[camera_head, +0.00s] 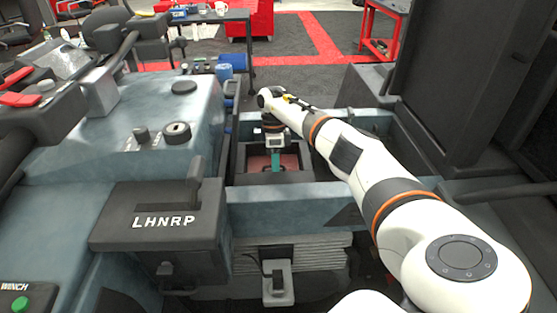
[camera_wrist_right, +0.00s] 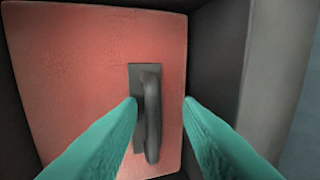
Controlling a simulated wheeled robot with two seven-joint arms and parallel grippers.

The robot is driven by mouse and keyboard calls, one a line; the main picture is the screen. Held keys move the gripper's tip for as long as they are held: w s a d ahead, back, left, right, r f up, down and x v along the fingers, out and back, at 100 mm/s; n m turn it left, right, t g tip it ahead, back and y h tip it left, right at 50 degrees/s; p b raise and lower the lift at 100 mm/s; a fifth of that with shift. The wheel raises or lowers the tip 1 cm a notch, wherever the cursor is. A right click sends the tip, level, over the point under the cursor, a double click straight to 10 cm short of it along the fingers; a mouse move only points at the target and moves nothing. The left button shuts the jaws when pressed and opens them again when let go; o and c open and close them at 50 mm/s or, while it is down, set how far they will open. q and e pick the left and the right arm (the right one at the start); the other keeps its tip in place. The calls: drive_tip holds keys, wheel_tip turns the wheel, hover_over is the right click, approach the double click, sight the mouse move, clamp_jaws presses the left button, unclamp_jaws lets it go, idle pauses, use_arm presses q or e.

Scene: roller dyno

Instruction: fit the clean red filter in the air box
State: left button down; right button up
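The red filter (camera_head: 254,164) lies flat inside a dark open box (camera_head: 243,178), likely the air box, in the engine bay. In the right wrist view the filter (camera_wrist_right: 75,80) is a red panel with a dark upright handle (camera_wrist_right: 152,115) near its middle. Dark box walls (camera_wrist_right: 212,70) stand around it. My right gripper (camera_head: 275,160) reaches down into the box over the filter. Its teal fingers (camera_wrist_right: 160,100) are apart, one on each side of the handle, with a clear gap on the right side. Contact on the left side cannot be told. My left gripper is out of view.
The blue-grey machine body (camera_head: 90,160) with a panel marked LHNRP (camera_head: 164,221) is at the left. A blue-grey cross beam (camera_head: 290,205) runs in front of the box. A tall dark panel (camera_head: 475,80) stands at the right. A table (camera_head: 215,16) is behind.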

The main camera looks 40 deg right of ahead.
drive_tip(key=p+v, duration=0.3)
drive_tip(key=v, duration=0.9)
drive_tip(key=shift+p, duration=0.3)
